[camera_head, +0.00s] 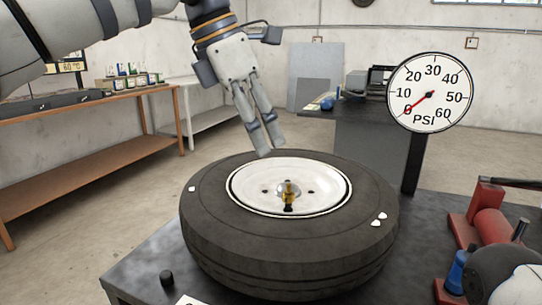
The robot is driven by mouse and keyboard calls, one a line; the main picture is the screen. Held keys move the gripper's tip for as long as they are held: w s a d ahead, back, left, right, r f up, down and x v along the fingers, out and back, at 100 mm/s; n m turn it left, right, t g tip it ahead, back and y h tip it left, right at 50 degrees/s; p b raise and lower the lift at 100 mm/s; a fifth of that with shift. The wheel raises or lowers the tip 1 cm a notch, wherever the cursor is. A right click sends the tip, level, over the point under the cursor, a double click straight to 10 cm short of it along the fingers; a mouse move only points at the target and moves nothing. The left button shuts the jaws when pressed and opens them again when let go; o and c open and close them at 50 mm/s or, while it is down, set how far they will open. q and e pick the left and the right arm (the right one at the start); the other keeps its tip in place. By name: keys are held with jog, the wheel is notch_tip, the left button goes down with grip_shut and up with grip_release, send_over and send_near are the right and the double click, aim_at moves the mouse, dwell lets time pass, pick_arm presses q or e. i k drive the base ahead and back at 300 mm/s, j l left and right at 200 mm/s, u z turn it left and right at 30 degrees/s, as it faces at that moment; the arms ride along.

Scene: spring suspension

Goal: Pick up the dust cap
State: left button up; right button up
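A small black cylinder (167,278), which looks like the dust cap, stands on the dark table at its front left, apart from the tire. The tire (290,245) lies flat on the table around a white wheel rim (255,190). A brass valve stem (289,192) with a dark base stands upright on the wheel. My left gripper (270,149) hangs above the far edge of the wheel, pointing down. Its two fingers are close together and look shut, with nothing visible between them. It is well up and right of the black cylinder.
A pressure gauge (431,92) on a post (411,165) stands behind the tire to the right. A red and blue device (490,228) fills the table's right side. White pieces (379,219) lie on the tire. The dark table top (135,272) is bare around the black cylinder.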

aim_at(167, 279)
jog(key=k, duration=1)
